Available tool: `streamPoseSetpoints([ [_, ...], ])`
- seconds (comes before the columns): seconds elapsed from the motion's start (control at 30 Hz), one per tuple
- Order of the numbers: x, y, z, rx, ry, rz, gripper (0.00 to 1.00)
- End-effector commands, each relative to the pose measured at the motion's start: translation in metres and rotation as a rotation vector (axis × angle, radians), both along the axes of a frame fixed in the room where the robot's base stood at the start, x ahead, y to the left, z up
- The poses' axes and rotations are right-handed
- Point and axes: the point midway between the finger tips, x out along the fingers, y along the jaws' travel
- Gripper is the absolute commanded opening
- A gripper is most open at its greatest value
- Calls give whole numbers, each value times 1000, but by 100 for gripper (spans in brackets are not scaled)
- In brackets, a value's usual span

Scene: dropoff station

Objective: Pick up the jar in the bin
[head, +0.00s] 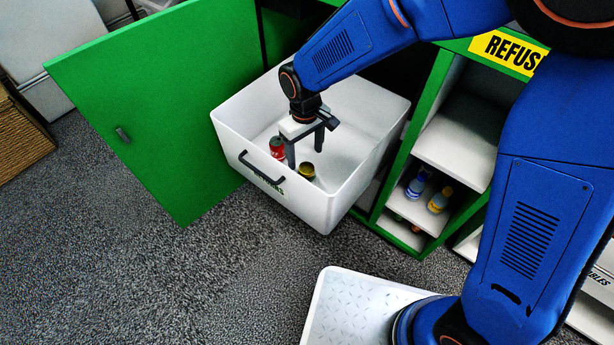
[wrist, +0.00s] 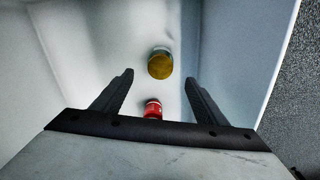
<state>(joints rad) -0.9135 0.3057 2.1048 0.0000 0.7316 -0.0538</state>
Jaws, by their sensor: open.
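The white bin (head: 345,205) is pulled out of the green cabinet and has a dark handle on its front. A jar with a dull yellow lid (head: 307,171) stands on the bin floor near the front wall. The jar also shows in the wrist view (wrist: 160,63), upright, beyond and between my fingertips. My gripper (head: 305,150) reaches down into the bin, open and empty, above the jar and apart from it. Its two dark fingers also show in the wrist view (wrist: 159,77).
A red can (head: 277,147) stands in the bin left of the jar; it shows in the wrist view (wrist: 153,109) near the gripper base. The bin walls surround both. An open green door (head: 150,110) stands at left. Shelves at right hold a blue bottle (head: 418,184) and a yellow bottle (head: 440,199).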

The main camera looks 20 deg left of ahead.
Motion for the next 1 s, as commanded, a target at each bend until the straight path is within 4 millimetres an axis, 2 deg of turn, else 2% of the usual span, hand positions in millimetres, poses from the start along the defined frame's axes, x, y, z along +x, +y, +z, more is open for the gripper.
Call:
streamPoseSetpoints([
  [0.1, 0, -1, -22, -2, 2, 0, 67],
  [0.3, 0, -1, -54, -2, 1, 0, 67],
  [0.63, -1, -2, -77, -2, 1, 0, 67],
  [1.0, -3, -4, -120, -1, 1, 0, 67],
])
